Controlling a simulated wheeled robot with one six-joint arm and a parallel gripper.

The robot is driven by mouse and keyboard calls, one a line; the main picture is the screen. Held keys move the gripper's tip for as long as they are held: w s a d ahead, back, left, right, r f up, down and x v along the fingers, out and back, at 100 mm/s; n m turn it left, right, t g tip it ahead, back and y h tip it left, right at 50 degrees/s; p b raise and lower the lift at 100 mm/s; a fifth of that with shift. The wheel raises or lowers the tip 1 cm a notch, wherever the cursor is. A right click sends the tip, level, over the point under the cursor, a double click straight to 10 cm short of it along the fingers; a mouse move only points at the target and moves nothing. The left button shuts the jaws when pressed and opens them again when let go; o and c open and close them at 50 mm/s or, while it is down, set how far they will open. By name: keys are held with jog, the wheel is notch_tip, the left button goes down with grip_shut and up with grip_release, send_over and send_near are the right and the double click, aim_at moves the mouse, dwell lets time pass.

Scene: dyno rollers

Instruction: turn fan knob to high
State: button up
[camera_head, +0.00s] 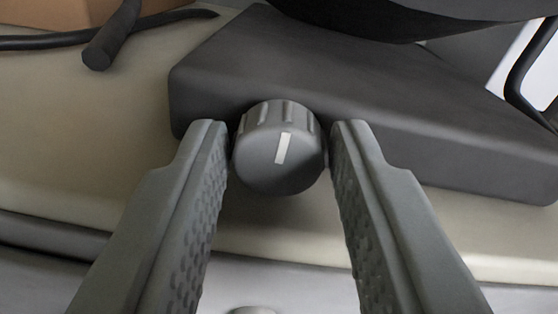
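The fan knob (270,165) is a round, ribbed grey knob with a white pointer line on its face. The line points up and leans slightly right. The knob sits on the front of a dark grey housing (330,85). My gripper (279,140) has its two fingers on either side of the knob. The fingertips are beside it, with a thin gap or light contact at each side; I cannot tell whether they touch. The fingers are spread wide, and no markings for fan settings can be seen.
A beige surface (110,160) lies under and around the housing. A black cable (50,42) and a dark cylindrical piece (110,38) lie at the upper left beside a brown box (60,12). A dark curved object (410,18) overhangs the top. A small rounded grey thing (254,310) shows at the bottom edge.

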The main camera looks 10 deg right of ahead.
jog(key=c, duration=0.5)
jog(key=shift+m, duration=1.5)
jog(key=o, duration=1)
jog(key=s, duration=1.1)
jog(key=s+a, duration=0.1)
jog(key=s, duration=0.5)
jog(key=shift+s+a+f, duration=0.1)
jog(key=shift+s, duration=0.15)
